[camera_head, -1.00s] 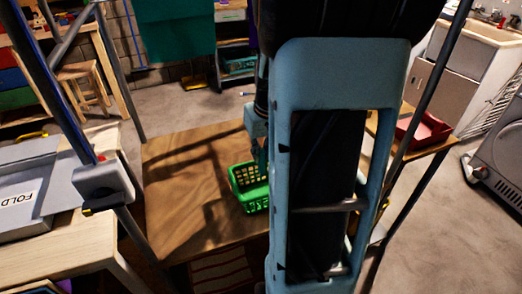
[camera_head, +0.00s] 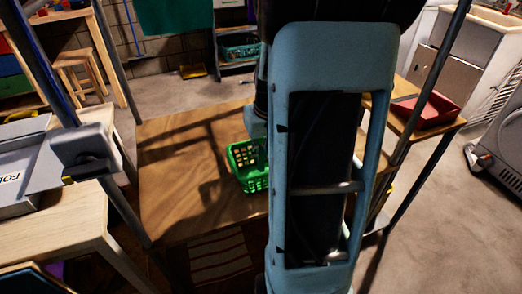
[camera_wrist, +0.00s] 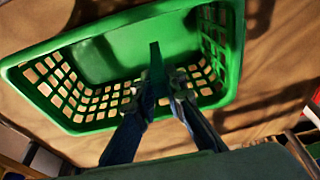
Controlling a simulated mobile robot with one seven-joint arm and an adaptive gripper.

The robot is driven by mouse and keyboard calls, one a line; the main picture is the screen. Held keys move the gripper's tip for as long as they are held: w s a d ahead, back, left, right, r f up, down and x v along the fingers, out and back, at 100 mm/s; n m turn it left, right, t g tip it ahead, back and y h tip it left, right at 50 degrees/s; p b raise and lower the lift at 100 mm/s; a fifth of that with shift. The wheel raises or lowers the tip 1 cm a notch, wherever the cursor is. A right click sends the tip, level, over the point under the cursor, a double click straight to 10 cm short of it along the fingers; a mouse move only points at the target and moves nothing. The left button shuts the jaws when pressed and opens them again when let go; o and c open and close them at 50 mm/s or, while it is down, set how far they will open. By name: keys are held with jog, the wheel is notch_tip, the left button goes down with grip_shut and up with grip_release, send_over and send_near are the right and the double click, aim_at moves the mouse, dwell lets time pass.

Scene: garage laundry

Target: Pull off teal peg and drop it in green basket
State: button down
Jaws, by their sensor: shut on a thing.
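The green basket (camera_head: 237,172) stands on the wooden table in the head view, partly hidden behind my arm. It fills much of the wrist view (camera_wrist: 75,60), its open inside facing the camera. My gripper (camera_wrist: 158,88) is over the basket's opening in the wrist view. Its two fingers are shut on the narrow dark teal peg (camera_wrist: 155,60), which sticks out past the fingertips toward the basket's inside. I cannot tell how high the peg is above the basket floor. In the head view my arm hides the fingers and the peg.
The wooden table (camera_head: 175,190) is mostly bare left of the basket. A red tray (camera_head: 432,108) lies at its right end. A teal cloth (camera_head: 162,14) hangs at the back. A grey folding board (camera_head: 20,180) lies on a bench at left. Slanted poles flank the table.

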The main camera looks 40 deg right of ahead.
jog(key=c, duration=1.9)
grip_release()
